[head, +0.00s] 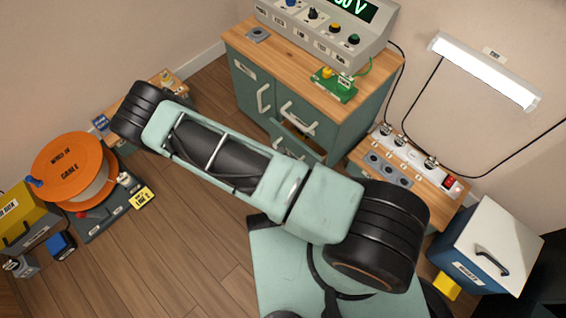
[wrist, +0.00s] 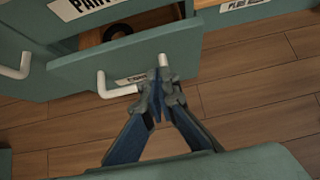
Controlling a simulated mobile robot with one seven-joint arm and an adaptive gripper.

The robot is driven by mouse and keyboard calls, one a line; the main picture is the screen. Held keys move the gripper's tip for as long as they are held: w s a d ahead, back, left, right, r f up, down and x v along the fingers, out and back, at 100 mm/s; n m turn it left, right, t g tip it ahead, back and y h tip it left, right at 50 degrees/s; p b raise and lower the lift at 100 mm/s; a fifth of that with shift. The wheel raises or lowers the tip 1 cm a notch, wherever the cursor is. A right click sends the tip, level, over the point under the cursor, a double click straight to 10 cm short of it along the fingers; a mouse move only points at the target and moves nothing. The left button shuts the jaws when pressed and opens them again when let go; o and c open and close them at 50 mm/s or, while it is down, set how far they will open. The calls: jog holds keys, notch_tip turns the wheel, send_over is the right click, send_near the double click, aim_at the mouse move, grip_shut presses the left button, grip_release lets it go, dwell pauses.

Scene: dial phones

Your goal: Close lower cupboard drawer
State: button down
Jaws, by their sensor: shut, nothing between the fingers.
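The lower cupboard drawer (wrist: 75,77) stands open in the wrist view, with a green front and a white bar handle (wrist: 122,91). A dark ring-shaped thing (wrist: 117,31) shows inside it. In the head view the pulled-out drawer (head: 305,150) is low on the green cupboard (head: 355,115), partly hidden behind my arm. My gripper (wrist: 161,84) is shut and empty at the right end of the handle, in front of the drawer; I cannot tell if it touches. My gripper is hidden in the head view.
A power supply (head: 325,28) and a small green board (head: 334,86) stand on the cupboard top. A socket strip (head: 410,152) on a wooden surface is at right. An orange cable reel (head: 72,166) stands at left. Wooden floor (head: 180,235) is clear in between.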

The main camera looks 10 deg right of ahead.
aim_at(306, 148)
jog(key=w+d, duration=0.1)
jog(key=w+d+f+b, duration=0.1)
jog(key=d, duration=0.1)
jog(key=shift+w+d+f, duration=0.15)
jog(key=shift+f, duration=0.05)
jog(key=shift+w+d+r, duration=0.1)
jog(key=shift+w+d, duration=0.25)
jog(key=shift+d, duration=0.15)
jog(key=shift+d, duration=0.1)
jog(key=shift+w+d+r, duration=0.1)
jog(key=shift+w+d, duration=0.15)
jog(key=shift+w+d+p, duration=0.5)
jog(key=shift+w+d, duration=0.05)
jog(key=shift+d, duration=0.15)
